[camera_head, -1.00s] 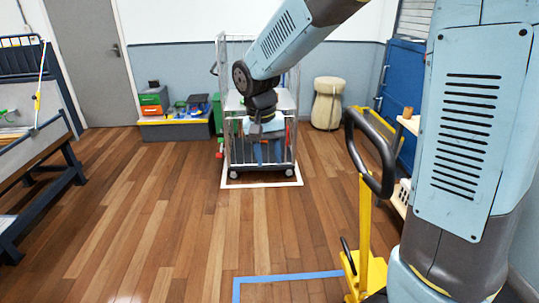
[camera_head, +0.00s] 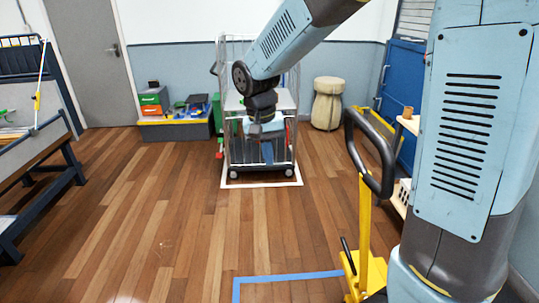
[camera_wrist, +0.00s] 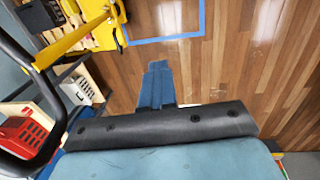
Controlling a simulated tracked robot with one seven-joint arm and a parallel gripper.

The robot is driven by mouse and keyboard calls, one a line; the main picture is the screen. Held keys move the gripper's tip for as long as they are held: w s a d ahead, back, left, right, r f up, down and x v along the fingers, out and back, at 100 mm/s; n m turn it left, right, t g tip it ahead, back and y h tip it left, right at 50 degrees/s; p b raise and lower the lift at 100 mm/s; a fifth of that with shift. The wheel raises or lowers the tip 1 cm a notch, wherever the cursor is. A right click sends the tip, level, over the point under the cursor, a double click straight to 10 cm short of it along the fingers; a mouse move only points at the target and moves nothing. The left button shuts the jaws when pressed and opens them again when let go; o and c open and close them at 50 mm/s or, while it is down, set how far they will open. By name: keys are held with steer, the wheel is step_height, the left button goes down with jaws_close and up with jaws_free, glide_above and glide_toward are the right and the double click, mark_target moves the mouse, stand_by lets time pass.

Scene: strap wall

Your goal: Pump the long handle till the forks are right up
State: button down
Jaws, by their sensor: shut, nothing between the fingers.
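The long handle (camera_head: 364,225) is a yellow shaft topped by a black loop grip (camera_head: 384,165), standing near upright at the right. It rises from a yellow truck body (camera_head: 362,276), partly hidden by my arm. In the wrist view the loop (camera_wrist: 55,130) and the yellow shaft (camera_wrist: 72,40) are at the left, with the yellow truck body (camera_wrist: 100,30) at the top. I cannot make out the forks or their height. My gripper (camera_head: 267,153) is shut and empty, left of the loop and apart from it. Its blue fingers (camera_wrist: 157,72) point over bare floor in the wrist view.
Blue tape (camera_head: 288,277) marks the floor beside the truck. A wire cage trolley (camera_head: 230,150) stands farther back inside white tape. A pale stool (camera_head: 328,103) and a blue cabinet (camera_head: 400,80) are at the right rear. The left-middle floor is clear.

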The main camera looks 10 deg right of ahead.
stand_by(0.4)
steer(key=c, duration=0.8)
jaws_free()
steer(key=shift+c, duration=0.2)
step_height(320, 180, up, 14)
steer(key=a, duration=0.1)
steer(key=shift+a+f, duration=0.2)
steer(key=shift+a, duration=0.2)
